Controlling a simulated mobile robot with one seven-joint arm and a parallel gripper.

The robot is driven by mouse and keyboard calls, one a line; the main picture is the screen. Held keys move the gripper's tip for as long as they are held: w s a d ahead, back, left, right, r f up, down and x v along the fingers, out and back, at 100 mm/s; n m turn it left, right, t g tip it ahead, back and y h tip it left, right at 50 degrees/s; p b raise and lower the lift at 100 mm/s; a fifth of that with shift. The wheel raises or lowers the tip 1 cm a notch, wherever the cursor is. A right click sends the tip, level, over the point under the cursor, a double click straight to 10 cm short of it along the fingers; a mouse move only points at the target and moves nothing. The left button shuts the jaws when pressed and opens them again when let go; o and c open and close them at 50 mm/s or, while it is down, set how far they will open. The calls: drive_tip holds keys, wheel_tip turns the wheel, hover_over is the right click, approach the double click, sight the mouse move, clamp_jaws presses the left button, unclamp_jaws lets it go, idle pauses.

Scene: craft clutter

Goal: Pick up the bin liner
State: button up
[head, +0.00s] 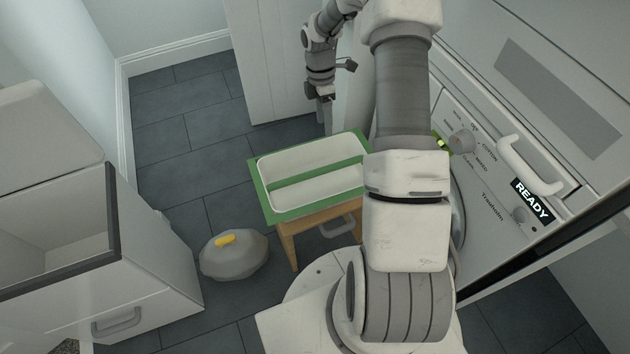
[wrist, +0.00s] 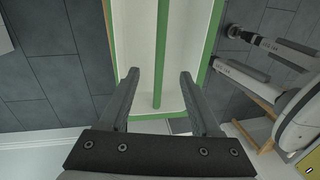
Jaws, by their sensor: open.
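A grey, rounded, lumpy bag (head: 235,262) with a yellow piece on top sits on the dark tiled floor, left of the wooden stand; it looks like the bin liner. I cannot make it out in the wrist view. My gripper (head: 326,108) hangs at the far side of the stand, well away from the bag, toward the upper right in the head view. In the wrist view my gripper (wrist: 159,78) is open, with nothing between its fingers. The green-edged top lies beyond the fingers there.
A wooden stand (head: 288,252) carries a green-edged top (head: 268,206) with two white basins, right of the bag. A white open-topped cabinet (head: 150,275) stands close on the bag's left. A white appliance (head: 490,150) fills the right. Floor tiles (head: 185,140) behind the bag are clear.

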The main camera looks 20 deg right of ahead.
sight(325, 167)
drive_tip(key=shift+s+a+f+b, duration=0.15)
drive_tip(key=shift+s+f+b, duration=0.7)
drive_tip(key=shift+f, duration=2.15)
drive_tip(key=shift+s+a+f+b, duration=0.25)
drive_tip(key=shift+f+b, duration=1)
drive_tip(key=shift+f, duration=1.8)
drive_tip(key=shift+s+a+f+b, duration=0.1)
drive_tip(key=shift+s+f+b, duration=0.8)
drive_tip(key=shift+f, duration=2.1)
drive_tip(key=shift+w, duration=0.2)
clamp_jaws()
